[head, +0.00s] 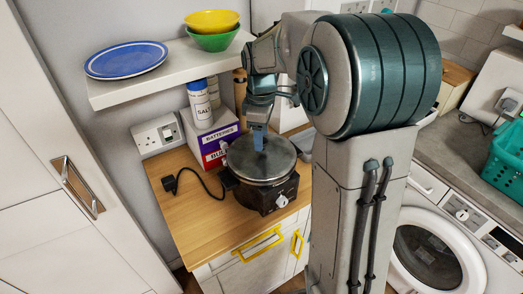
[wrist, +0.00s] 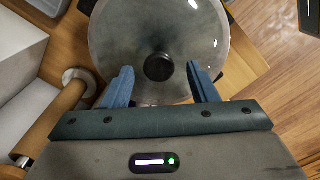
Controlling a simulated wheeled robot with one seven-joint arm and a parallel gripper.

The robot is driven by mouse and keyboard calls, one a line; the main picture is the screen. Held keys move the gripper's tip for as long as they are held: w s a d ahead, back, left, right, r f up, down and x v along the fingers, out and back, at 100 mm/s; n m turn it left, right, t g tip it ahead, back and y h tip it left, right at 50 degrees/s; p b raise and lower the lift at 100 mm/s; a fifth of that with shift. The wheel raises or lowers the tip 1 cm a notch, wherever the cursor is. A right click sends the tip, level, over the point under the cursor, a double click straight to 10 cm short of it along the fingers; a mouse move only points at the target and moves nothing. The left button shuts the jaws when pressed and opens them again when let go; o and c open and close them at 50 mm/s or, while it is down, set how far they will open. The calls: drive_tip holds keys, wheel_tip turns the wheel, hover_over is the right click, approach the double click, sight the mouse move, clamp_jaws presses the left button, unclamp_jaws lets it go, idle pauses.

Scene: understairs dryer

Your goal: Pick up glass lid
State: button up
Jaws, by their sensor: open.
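The glass lid (wrist: 160,30) sits on the dark slow cooker (head: 268,196) on the wooden counter; it also shows in the head view (head: 262,170). Its round black knob (wrist: 159,67) is near the middle of the wrist view. My gripper (wrist: 162,80) is open, with its blue fingers apart on either side of the knob in that view. Nothing is between the fingers except the view of the knob and lid; whether they touch the lid cannot be told. In the head view my gripper (head: 259,141) is over the lid, and the knob is hidden there.
A shelf (head: 120,95) with a blue plate (head: 126,60) and bowls (head: 212,22) hangs at the back left. Boxes (head: 212,140) and a salt container (head: 199,103) stand behind the cooker. The counter's left front (head: 205,235) is clear.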

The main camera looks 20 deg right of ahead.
drive_tip(key=shift+f, duration=0.9)
clamp_jaws()
drive_tip(key=shift+w+r, duration=0.1)
